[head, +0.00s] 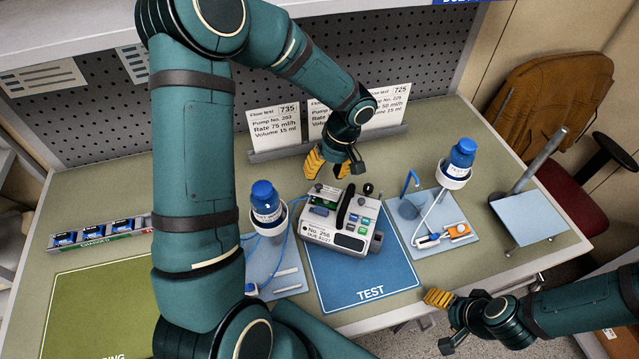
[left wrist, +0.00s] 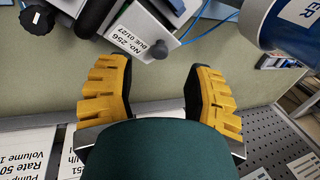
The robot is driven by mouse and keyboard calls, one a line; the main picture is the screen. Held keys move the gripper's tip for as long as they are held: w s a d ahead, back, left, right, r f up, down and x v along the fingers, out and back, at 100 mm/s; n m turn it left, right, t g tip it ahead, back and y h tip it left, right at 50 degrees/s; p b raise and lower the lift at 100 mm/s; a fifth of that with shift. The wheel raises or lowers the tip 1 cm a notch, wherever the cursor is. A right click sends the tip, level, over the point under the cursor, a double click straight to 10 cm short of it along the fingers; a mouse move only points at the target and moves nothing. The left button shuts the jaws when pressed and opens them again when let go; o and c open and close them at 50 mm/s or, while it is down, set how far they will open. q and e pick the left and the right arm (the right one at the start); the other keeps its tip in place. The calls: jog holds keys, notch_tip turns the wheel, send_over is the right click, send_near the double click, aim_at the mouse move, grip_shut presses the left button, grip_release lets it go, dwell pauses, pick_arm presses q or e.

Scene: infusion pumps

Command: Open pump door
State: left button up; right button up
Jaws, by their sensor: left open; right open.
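The pump (head: 350,238) is a light grey box with a black handle, coloured buttons and a "No. 256" label. It stands on the blue TEST mat (head: 365,290). Whether its door is open or shut I cannot tell. My left gripper (head: 330,164) is open and empty, just behind the pump with fingers pointing down. In the left wrist view the spread yellow fingers (left wrist: 158,80) have nothing between them; the pump's labelled side (left wrist: 150,32) and a dark knob (left wrist: 37,20) lie beyond, apart from them. My right gripper (head: 442,320) is open and empty off the table's front edge.
Blue-capped bottles stand left (head: 266,205) and right (head: 458,163) of the pump. A tray with an orange part (head: 459,231) and tubing is on the right, beside a stand (head: 528,215). Cards (head: 274,122) stand at the back. A box (head: 97,233) is at left.

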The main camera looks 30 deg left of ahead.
aim_at(320, 185)
pick_arm(q)
jog(key=shift+x, duration=2.65)
jog(key=shift+c, duration=0.3)
grip_shut()
